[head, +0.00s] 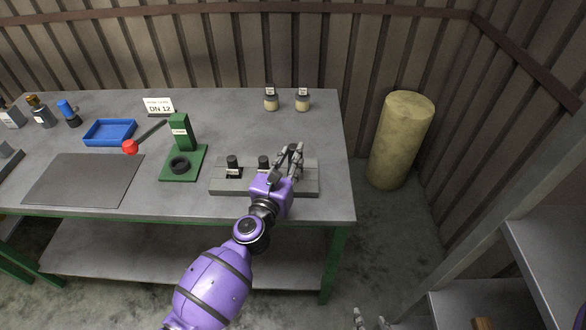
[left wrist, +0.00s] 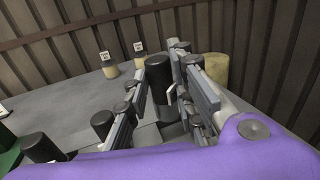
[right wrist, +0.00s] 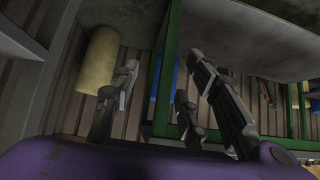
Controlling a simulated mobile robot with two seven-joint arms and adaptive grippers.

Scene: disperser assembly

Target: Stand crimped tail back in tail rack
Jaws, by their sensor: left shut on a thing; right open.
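The tail rack (head: 226,187) is a low grey block near the front right of the workbench. Two black-topped tails stand in it, one at the left (head: 232,161) and one in the middle (head: 263,161). My left gripper (head: 291,157) is above the rack's right end, shut on a black cylindrical tail. The held tail (left wrist: 159,78) stands about upright between the fingers in the left wrist view. Its lower end is hidden, so I cannot tell whether it is seated. My right gripper (right wrist: 165,95) is open and empty, low beside the bench; its fingertips show at the head view's bottom edge.
A green press-like fixture (head: 181,135) with a black ring stands left of the rack. A blue tray (head: 109,132), a red-ended tool (head: 130,147) and a dark mat (head: 85,180) lie further left. Two small jars (head: 271,103) stand behind. A tan cylinder (head: 401,140) stands right of the bench.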

